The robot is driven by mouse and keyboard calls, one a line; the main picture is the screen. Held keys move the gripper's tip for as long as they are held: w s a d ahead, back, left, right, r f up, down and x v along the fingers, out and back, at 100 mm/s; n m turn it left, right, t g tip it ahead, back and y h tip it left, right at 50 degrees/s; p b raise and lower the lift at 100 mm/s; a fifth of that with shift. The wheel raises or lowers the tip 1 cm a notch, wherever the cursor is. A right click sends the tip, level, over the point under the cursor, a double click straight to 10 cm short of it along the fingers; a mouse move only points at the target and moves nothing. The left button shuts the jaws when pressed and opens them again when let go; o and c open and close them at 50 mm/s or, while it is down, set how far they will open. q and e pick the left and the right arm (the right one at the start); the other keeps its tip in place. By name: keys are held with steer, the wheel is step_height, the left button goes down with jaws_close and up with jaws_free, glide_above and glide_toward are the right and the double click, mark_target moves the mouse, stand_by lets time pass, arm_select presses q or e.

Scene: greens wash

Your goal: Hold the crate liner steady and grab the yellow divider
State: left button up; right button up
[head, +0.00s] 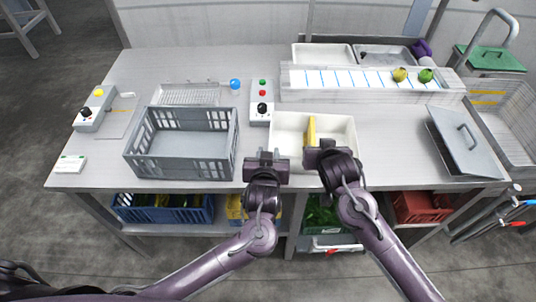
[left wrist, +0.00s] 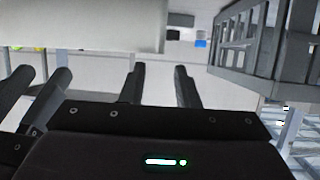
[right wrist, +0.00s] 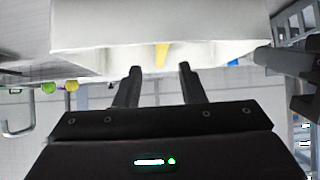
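The white crate liner (head: 342,130) is an open tray at the front middle of the table. The yellow divider (head: 311,131) stands upright inside it, left of its middle. My left gripper (head: 267,157) is open and empty at the liner's near left corner; the left wrist view shows the liner (left wrist: 80,25) beside its spread fingers. My right gripper (head: 325,147) is open near the liner's front wall, just right of the divider in the head view. In the right wrist view, the divider (right wrist: 162,55) shows beyond the gap between the fingers. Contact with the liner cannot be told.
A grey slatted crate (head: 183,145) stands left of the liner. A button box (head: 262,105) is behind my left gripper. A ruled white board (head: 345,79) with fruit-like balls lies behind. Table between liner and box is clear.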

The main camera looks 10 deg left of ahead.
arm_select(q)
steer(key=x, duration=0.7)
steer(key=shift+w+f, duration=0.2)
steer(key=shift+w, duration=0.1)
jaws_close()
